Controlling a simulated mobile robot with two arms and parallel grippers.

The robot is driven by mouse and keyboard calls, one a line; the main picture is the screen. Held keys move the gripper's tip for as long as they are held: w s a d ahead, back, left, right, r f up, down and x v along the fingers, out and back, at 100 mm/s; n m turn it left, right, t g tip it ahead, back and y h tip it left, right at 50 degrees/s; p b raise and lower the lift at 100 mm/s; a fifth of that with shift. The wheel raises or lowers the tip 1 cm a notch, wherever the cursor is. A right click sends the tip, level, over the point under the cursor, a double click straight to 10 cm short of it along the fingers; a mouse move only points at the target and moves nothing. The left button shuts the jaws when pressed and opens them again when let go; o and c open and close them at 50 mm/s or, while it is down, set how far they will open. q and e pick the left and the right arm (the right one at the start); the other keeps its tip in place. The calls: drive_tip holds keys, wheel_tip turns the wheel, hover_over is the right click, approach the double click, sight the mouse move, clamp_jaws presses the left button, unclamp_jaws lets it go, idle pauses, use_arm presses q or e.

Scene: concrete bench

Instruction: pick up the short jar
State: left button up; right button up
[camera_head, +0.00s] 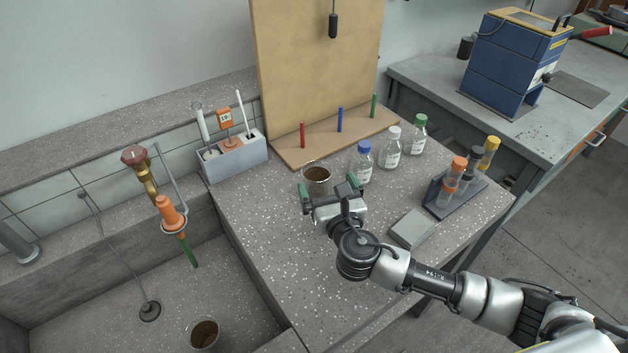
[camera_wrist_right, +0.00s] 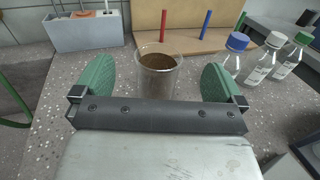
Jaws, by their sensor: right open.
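A short clear jar (camera_head: 317,174) with brown contents stands upright on the speckled bench, just beyond my right gripper (camera_head: 330,189). In the right wrist view the jar (camera_wrist_right: 158,75) shows in the gap between the two green finger pads of the right gripper (camera_wrist_right: 158,88). The right gripper is open and empty, with clear space on each side of the jar. The jar's lower part is hidden behind the gripper body in the wrist view. My left gripper is not in view.
Capped bottles with blue (camera_head: 363,163), white (camera_head: 390,149) and green (camera_head: 417,135) lids stand right of the jar. A tube rack (camera_head: 455,193) and a grey block (camera_head: 411,229) are further right. A wooden pegboard (camera_head: 325,137) is behind. The bench front left is clear.

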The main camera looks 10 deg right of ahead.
sight(321, 192)
drive_tip(key=f, duration=0.4)
drive_tip(key=f+b, duration=0.1)
drive_tip(key=shift+s+f, duration=0.25)
drive_tip(key=shift+f, duration=0.15)
drive_tip(key=shift+w+f, duration=0.15)
drive_tip(key=shift+w, duration=0.15)
drive_tip(key=w, duration=0.7)
drive_tip(key=shift+a, duration=0.3)
drive_tip(key=c, duration=1)
drive_tip(key=shift+c, duration=0.2)
